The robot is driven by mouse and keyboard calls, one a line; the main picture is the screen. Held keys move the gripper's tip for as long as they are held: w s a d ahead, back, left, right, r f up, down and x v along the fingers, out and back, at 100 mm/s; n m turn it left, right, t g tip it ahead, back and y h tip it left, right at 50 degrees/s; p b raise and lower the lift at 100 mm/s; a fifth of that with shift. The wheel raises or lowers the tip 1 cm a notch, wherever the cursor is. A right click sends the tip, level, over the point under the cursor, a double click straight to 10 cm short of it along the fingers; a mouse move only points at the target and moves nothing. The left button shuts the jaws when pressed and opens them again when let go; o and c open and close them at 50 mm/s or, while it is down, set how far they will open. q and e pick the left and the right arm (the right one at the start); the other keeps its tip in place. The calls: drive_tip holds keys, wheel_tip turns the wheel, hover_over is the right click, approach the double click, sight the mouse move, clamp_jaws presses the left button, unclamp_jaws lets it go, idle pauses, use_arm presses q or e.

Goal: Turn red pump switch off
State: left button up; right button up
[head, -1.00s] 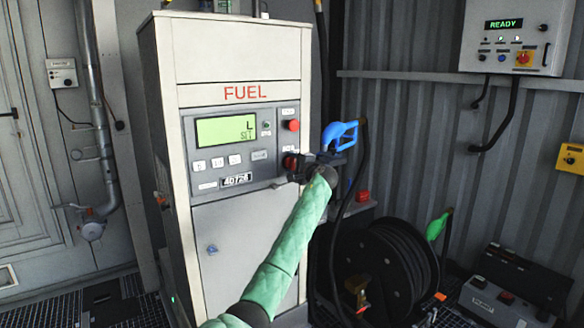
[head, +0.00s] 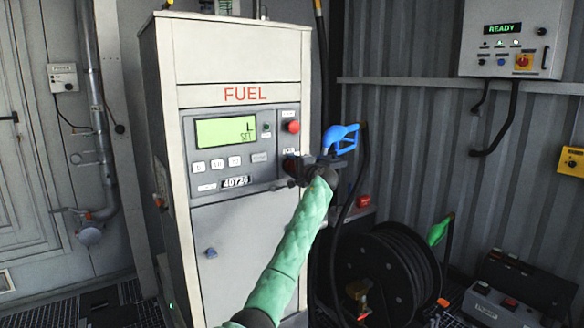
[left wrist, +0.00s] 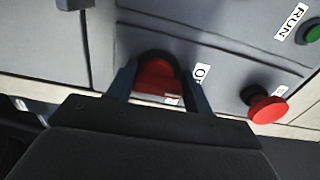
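The red pump switch (left wrist: 157,76) is on the grey panel of the fuel dispenser (head: 240,62). In the left wrist view it is a red knob with a dark surround, and a label starting with "O" is beside it. My left gripper (left wrist: 158,92) has one finger on each side of the knob, apparently closed against it. In the head view the left gripper (head: 303,168) is at the panel's lower right and mostly covers the switch. The knob's exact turn is hard to tell. My right gripper is not in view.
A red mushroom button (head: 293,127) sits just above the gripper; it also shows in the left wrist view (left wrist: 267,108). A green button (left wrist: 313,33) is labelled RUN. A blue nozzle (head: 340,137) hangs right of the gripper. A hose reel (head: 385,270) stands lower right.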

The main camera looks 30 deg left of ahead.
sight(294, 166)
use_arm(q)
drive_tip(key=o, duration=0.4)
drive_tip(key=shift+r, duration=0.2)
drive_tip(key=shift+c, duration=0.2)
drive_tip(key=shift+f, duration=0.1)
drive_tip(key=shift+d+f, duration=0.1)
drive_tip(key=shift+s+d+f, duration=0.1)
drive_tip(key=shift+d, duration=0.25)
drive_tip(key=b+v, duration=0.1)
drive_tip(key=v, duration=0.4)
drive_tip(key=shift+s+d+b, duration=0.15)
drive_tip(key=shift+d+b, duration=0.2)
drive_tip(key=shift+d, duration=0.05)
drive_tip(key=shift+s+d+r, duration=0.2)
drive_tip(key=shift+s+d, duration=0.05)
drive_tip(key=shift+d, duration=0.25)
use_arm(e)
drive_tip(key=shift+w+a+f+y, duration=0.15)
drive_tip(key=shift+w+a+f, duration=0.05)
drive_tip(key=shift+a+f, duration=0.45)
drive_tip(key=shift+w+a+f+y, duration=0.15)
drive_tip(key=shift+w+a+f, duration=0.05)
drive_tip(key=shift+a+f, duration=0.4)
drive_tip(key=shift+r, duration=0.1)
